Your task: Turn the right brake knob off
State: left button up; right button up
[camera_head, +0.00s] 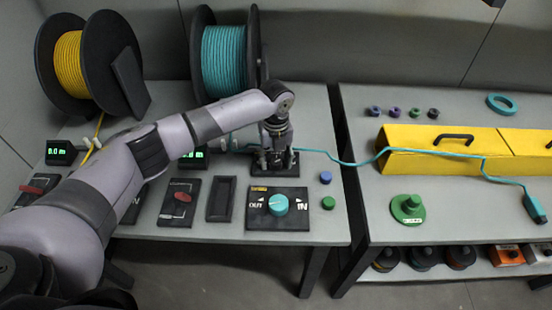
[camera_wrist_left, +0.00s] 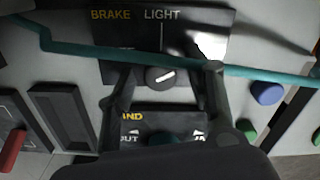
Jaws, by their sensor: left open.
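The right brake knob (camera_wrist_left: 160,77) is a small dark round knob with a white line lying nearly sideways, its right end tilted up. It sits on a black brake panel (camera_wrist_left: 180,22) lettered BRAKE and LIGHT; other lettering is hidden. In the head view my arm mostly covers this panel (camera_head: 291,169). My left gripper (camera_head: 276,160) points down over it. In the left wrist view the open fingers (camera_wrist_left: 168,72) stand on either side of the knob, with visible gaps. Whether they are level with it I cannot tell. My right gripper is not in view.
A teal cable (camera_head: 340,161) runs across the brake panel close to the fingers. The wind panel with a teal knob (camera_head: 278,204) lies just in front. A blue button (camera_head: 326,178) and a green button (camera_head: 328,203) are to the right. A teal spool (camera_head: 224,60) stands behind.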

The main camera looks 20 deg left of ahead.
pick_arm(q)
jog(key=c, duration=0.7)
grip_shut()
